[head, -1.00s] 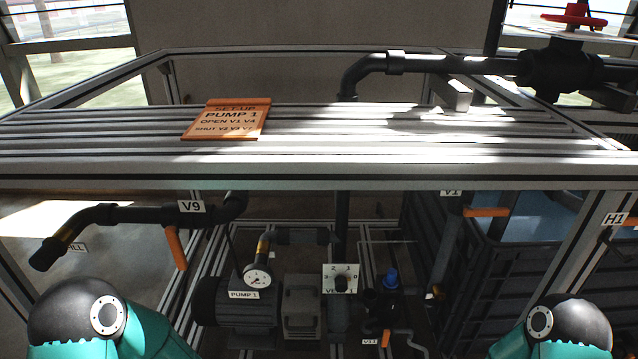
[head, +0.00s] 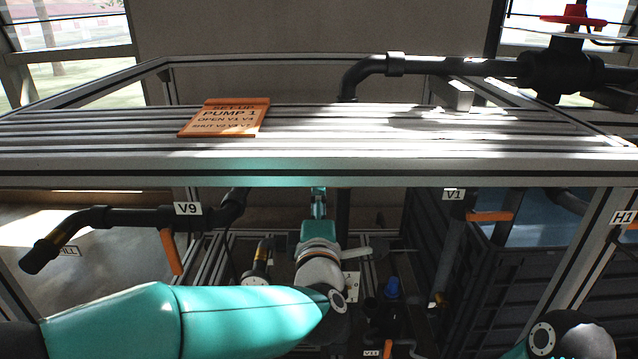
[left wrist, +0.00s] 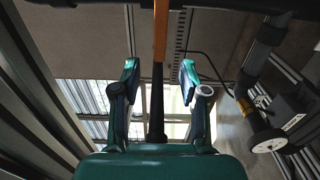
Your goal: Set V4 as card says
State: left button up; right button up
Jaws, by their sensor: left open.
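The orange card (head: 224,118) lies on the slatted bench top in the head view. It reads SET-UP, PUMP 1, OPEN V1 V4; its SHUT line is small and hard to read. No V4 label is readable in either view. My left gripper (head: 319,204) is under the bench's front beam, pointing away, partly hidden by it. In the left wrist view, the left gripper (left wrist: 160,78) is open, with fingers apart. An orange lever (left wrist: 161,32) and a dark bar (left wrist: 157,100) line up with the gap between the fingers; the lever's label is not visible. My right gripper is out of view.
V9's dark pipe (head: 130,215) with a hanging orange lever (head: 171,251) is left of my left arm. V1's orange lever (head: 488,216) is at right by a dark crate (head: 500,290). A red handwheel (head: 573,16) stands at the upper right. The beam (head: 300,172) runs above my gripper.

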pick_arm(q)
jog(key=shift+w+f+p, duration=0.1)
jog(key=shift+w+p, duration=1.45)
jog(key=shift+w, duration=2.8)
grip_shut()
